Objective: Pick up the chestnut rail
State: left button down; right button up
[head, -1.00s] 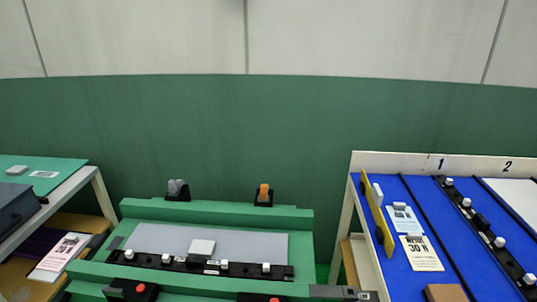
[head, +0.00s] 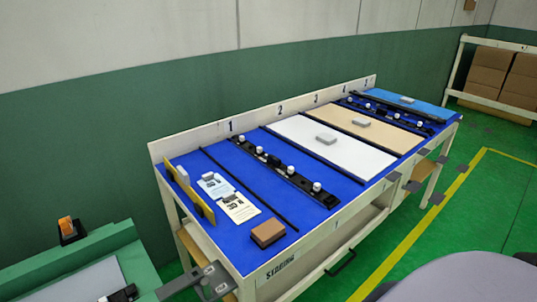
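No rail in the head view shows a clear chestnut colour, so I cannot tell which one is the chestnut rail. A dark rail with several white knobs (head: 299,181) lies on the blue top of the long table, between lane marks 1 and 3. More dark rails with white knobs (head: 394,113) lie at the table's far end, between a tan panel (head: 366,125) and a blue panel (head: 420,105).
The long table (head: 165,153) has a raised back edge with lane numbers. A brown block (head: 268,232), two printed cards (head: 239,207) and a white panel (head: 318,150) lie on it. A green bench (head: 95,245) stands at lower left. Open green floor lies right, with shelved boxes (head: 494,66) beyond.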

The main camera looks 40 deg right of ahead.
aim_at(327, 200)
jog(key=z, duration=1.2)
jog(key=l+z, duration=0.1)
